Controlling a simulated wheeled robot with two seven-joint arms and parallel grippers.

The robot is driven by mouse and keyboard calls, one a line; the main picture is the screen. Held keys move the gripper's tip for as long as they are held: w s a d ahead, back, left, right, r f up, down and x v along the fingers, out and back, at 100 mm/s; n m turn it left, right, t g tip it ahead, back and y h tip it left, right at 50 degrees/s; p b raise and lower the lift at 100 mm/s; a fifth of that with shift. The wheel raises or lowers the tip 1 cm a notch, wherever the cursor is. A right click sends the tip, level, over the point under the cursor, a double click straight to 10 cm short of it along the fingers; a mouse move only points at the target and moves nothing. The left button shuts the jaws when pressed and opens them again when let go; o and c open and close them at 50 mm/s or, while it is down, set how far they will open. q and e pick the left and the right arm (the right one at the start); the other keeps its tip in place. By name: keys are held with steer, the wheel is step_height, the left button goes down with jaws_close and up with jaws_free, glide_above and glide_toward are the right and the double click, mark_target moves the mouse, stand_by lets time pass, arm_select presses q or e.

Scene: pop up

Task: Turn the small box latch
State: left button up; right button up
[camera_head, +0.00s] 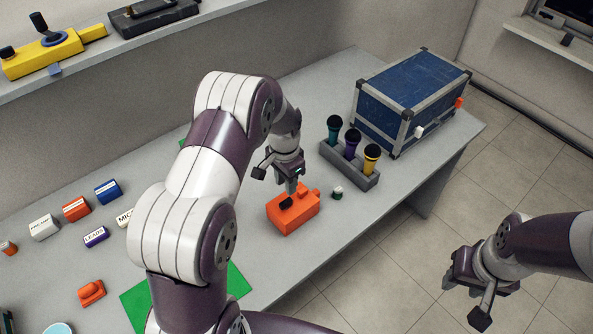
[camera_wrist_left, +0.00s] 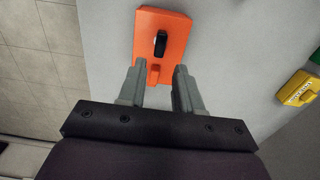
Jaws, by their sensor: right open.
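The small orange box (camera_head: 297,217) stands on the grey table below my left gripper. A black latch (camera_head: 286,203) sits on its top. In the left wrist view the box (camera_wrist_left: 175,27) shows its top face with the black latch (camera_wrist_left: 160,44) lengthwise and a small orange knob (camera_wrist_left: 154,69) nearer to me. My left gripper (camera_head: 290,187) points down over the box; in the wrist view its two fingers (camera_wrist_left: 161,74) are apart, on either side of the knob, with visible gaps. Contact cannot be told. My right gripper (camera_head: 464,301) is open and empty over the floor, right of the table.
A blue case (camera_head: 408,98) and a grey holder (camera_head: 347,170) with several coloured handles stand behind. Labelled blocks (camera_head: 76,208) and a green mat (camera_head: 135,299) lie left. A shelf (camera_head: 110,55) runs behind.

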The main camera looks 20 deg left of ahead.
mark_target(286, 201)
arm_select(q)
steer(key=shift+s+a+f, duration=0.15)
steer(key=shift+s+f, duration=0.15)
steer(key=shift+s+f+b, duration=0.1)
steer(key=shift+f+b, duration=0.3)
steer(key=shift+b, duration=0.25)
step_height(286, 201, down, 6)
steer(key=b, duration=0.4)
steer(key=shift+f, duration=0.1)
steer(key=shift+w, duration=0.25)
jaws_close()
arm_select(e)
steer(key=f, duration=0.5)
steer(key=shift+s+f, duration=0.2)
steer(key=shift+f, duration=0.1)
